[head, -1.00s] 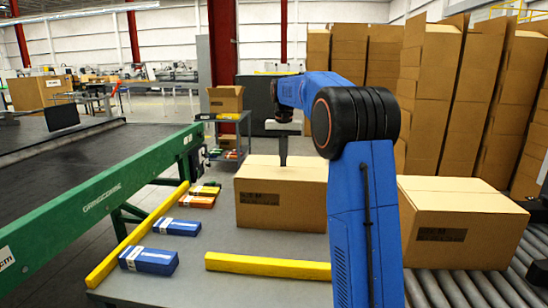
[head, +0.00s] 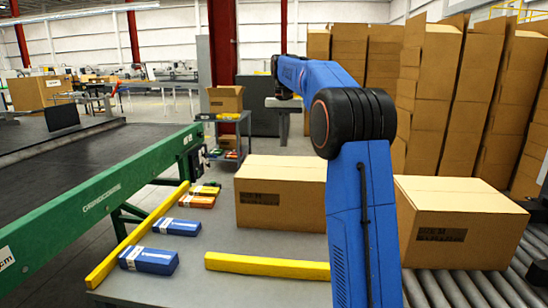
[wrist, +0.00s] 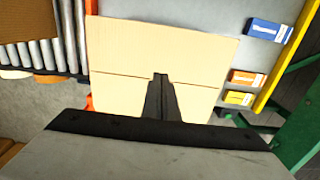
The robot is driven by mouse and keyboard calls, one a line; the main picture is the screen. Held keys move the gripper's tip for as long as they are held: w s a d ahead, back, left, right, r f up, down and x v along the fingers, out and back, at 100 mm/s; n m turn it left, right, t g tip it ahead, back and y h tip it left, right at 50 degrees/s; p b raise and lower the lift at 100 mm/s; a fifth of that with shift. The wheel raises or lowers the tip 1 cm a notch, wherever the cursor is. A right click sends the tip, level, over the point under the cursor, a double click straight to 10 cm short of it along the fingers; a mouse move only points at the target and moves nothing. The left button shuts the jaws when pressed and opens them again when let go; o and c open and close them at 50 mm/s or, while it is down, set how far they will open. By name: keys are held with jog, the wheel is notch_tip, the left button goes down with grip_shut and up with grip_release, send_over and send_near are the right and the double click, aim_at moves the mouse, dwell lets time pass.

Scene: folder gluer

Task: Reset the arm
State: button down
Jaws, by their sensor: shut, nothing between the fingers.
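My gripper (wrist: 161,78) is shut and empty; its dark fingers show together in the wrist view. Below them in that view is the top of a closed brown carton (wrist: 195,50) with a centre seam. In the head view the same carton (head: 280,205) stands on the grey table (head: 225,255). My blue arm reaches up and forward past its right side. My gripper hangs above and behind the carton, apart from it, small and hard to make out against the background.
A second closed carton (head: 455,220) sits on the roller conveyor (head: 470,288) at right. A green-framed belt (head: 100,200) is at left; tall carton stacks (head: 480,100) stand behind.

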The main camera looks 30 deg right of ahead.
dwell(0.7)
jog(key=s+a+f+n+t, duration=0.1)
jog(key=s+a+n, duration=0.1)
jog(key=s+a, duration=0.65)
jog(key=s+a+f+n+t, duration=0.15)
jog(key=s+a, duration=0.25)
jog(key=s, duration=1)
jog(key=s+a+f+n+t, duration=0.1)
jog(key=s+a+f, duration=0.2)
jog(key=s+f, duration=0.6)
jog(key=s+a+f+n+t, duration=0.1)
jog(key=s+a+f+n, duration=0.1)
jog(key=s+f, duration=0.7)
jog(key=s+a, duration=0.1)
jog(key=s, duration=0.3)
jog(key=shift+s, duration=0.2)
jog(key=shift+a, duration=0.1)
